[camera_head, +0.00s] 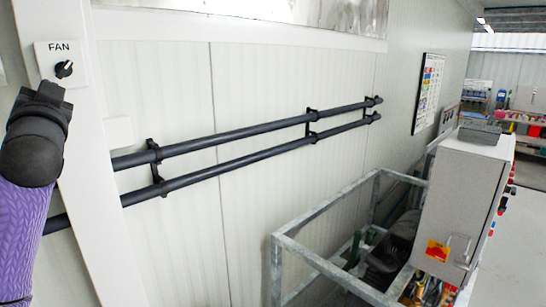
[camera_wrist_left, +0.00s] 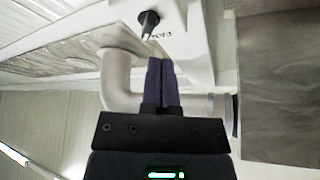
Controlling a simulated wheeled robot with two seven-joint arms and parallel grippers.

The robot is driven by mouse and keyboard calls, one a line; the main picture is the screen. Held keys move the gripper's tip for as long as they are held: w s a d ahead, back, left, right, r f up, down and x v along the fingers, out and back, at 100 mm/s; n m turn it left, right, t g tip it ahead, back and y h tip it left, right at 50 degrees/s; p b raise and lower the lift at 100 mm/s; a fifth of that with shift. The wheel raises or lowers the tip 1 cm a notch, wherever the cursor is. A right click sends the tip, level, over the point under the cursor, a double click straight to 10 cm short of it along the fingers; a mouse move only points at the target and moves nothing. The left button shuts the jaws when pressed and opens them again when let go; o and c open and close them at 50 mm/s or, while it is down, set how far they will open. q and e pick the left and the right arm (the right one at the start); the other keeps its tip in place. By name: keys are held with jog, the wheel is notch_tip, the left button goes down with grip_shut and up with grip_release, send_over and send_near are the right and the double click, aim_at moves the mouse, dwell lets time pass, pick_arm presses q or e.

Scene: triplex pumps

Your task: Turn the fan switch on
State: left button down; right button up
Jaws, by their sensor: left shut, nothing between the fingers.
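The fan switch is a black rotary knob (camera_head: 64,69) on a white plate (camera_head: 78,77) marked FAN, on a white post at the left of the head view. In the left wrist view the knob (camera_wrist_left: 148,20) is near the top, with the FAN lettering upside down beside it. My left gripper (camera_head: 49,91) is just below and left of the knob in the head view, its fingers mostly hidden by the wrist. In the left wrist view its purple fingers (camera_wrist_left: 160,66) are shut and empty, their tips apart from the knob in the picture. My right gripper is not in view.
Two dark pipes (camera_head: 240,133) run along the white wall behind the post. A grey metal frame (camera_head: 320,262) and a grey cabinet (camera_head: 460,205) stand at the right. A pale curved pipe (camera_wrist_left: 118,82) shows beside the fingers in the wrist view.

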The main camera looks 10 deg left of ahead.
aim_at(67, 85)
pick_arm(q)
jog(key=w+a, duration=0.1)
jog(key=w, duration=0.1)
jog(key=w+a+f+p, duration=0.1)
jog(key=w, duration=0.1)
jog(key=w+a+p, duration=0.1)
jog(key=shift+w+f, duration=0.2)
jog(key=shift+w, duration=0.2)
dwell(0.4)
